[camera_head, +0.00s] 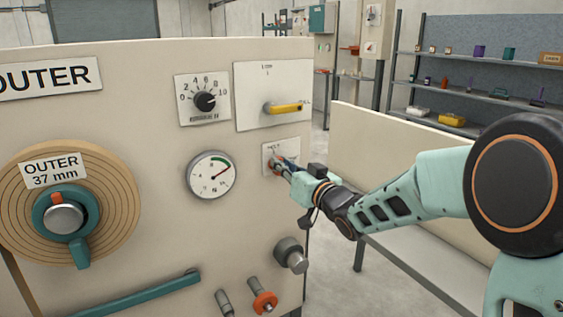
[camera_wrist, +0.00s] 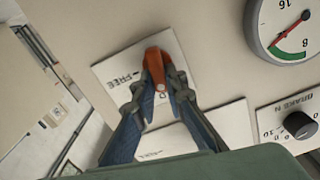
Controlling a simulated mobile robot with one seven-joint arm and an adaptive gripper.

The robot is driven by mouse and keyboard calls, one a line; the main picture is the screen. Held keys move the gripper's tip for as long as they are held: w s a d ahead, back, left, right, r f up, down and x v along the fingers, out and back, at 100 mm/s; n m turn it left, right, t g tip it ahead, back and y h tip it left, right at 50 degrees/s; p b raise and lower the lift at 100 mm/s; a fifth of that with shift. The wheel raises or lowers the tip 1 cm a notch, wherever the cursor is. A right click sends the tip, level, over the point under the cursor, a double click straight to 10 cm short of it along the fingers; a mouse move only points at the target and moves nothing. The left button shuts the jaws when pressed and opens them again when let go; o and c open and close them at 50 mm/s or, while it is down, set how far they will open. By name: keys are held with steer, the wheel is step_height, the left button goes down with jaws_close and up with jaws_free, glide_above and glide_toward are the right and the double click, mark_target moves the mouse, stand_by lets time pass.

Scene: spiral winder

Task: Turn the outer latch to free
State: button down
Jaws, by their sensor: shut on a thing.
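The outer latch (camera_wrist: 155,62) is a small orange-red lever on a white label plate (camera_wrist: 112,70) on the machine's front panel. In the wrist view my gripper (camera_wrist: 160,86) is shut on the latch, one fingertip on each side of it. The word FREE shows on the plate to the left of the latch; the other marking is mostly covered by my fingers. In the head view my gripper (camera_head: 280,165) reaches the plate (camera_head: 268,152) from the right, near the panel's right edge. The latch's exact angle is hard to tell there.
A dial gauge (camera_head: 212,175) sits left of the latch. A yellow handle (camera_head: 285,108) and a black knob (camera_head: 205,101) are above. A grey cylinder knob (camera_head: 291,255) sticks out below. The OUTER spool (camera_head: 118,205) is at left. A beige partition (camera_head: 400,150) stands right.

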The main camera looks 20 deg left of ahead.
steer(key=shift+w+d+f+m+p, duration=0.1)
steer(key=shift+w+f+m+p, duration=0.1)
steer(key=shift+m+p, duration=1.85)
steer(key=shift+w+d+f+m+p, duration=0.15)
steer(key=shift+m+p, duration=0.65)
steer(key=shift+m, duration=2.4)
steer(key=shift+w+d+f+m+p, duration=0.1)
steer(key=shift+f+m+p, duration=0.1)
steer(key=shift+m+p, duration=1.85)
steer(key=shift+s+m+b, duration=0.1)
steer(key=shift+m+b, duration=0.5)
steer(key=shift+m, duration=0.3)
steer(key=shift+f, duration=0.1)
steer(key=c, duration=2)
jaws_free()
steer(key=shift+o, duration=0.2)
steer(key=v, duration=1.2)
